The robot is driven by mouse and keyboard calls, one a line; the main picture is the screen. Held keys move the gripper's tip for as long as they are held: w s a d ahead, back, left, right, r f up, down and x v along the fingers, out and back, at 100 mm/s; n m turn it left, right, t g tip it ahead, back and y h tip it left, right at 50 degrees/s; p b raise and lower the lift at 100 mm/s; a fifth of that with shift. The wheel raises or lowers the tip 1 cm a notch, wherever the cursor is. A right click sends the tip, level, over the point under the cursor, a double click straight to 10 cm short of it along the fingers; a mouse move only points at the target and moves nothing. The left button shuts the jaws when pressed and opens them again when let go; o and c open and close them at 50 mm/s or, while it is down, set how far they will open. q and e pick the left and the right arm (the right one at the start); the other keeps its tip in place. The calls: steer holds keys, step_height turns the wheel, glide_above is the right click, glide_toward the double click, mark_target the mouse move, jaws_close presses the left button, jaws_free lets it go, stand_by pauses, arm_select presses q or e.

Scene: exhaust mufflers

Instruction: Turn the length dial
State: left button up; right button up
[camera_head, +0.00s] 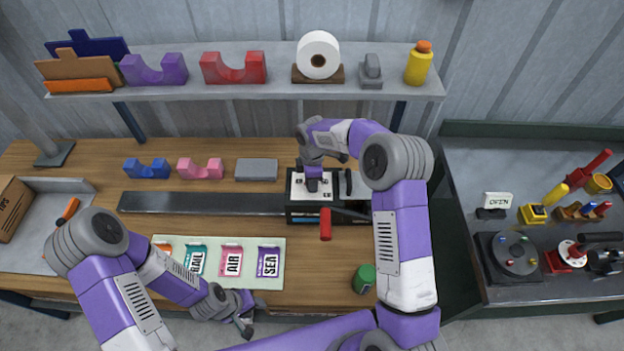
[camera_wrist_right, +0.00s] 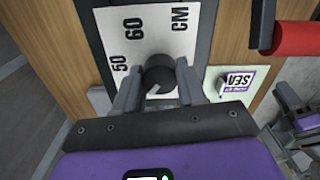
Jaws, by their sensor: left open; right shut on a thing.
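The length dial (camera_wrist_right: 158,75) is a dark round knob on a white plate (camera_wrist_right: 130,30) marked 50, 60 and CM in the right wrist view. My right gripper (camera_wrist_right: 157,88) has its two fingers on either side of the knob and is shut on it. In the head view my right gripper (camera_head: 313,180) reaches down onto the dark machine (camera_head: 300,212), and its hand hides the dial. My left gripper (camera_head: 245,318) is open and empty near the front edge of the bench.
A red-handled lever (camera_head: 326,225) sticks out from the machine's front, beside my right arm. A mat with labelled cards (camera_head: 231,262) lies left of it, and a green can (camera_head: 364,278) stands at the right. A shelf (camera_head: 215,92) with coloured holders runs behind.

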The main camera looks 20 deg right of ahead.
steer(key=shift+n, duration=0.6)
steer(key=o, duration=1.1)
step_height(320, 180, up, 8)
steer(key=shift+f, duration=0.15)
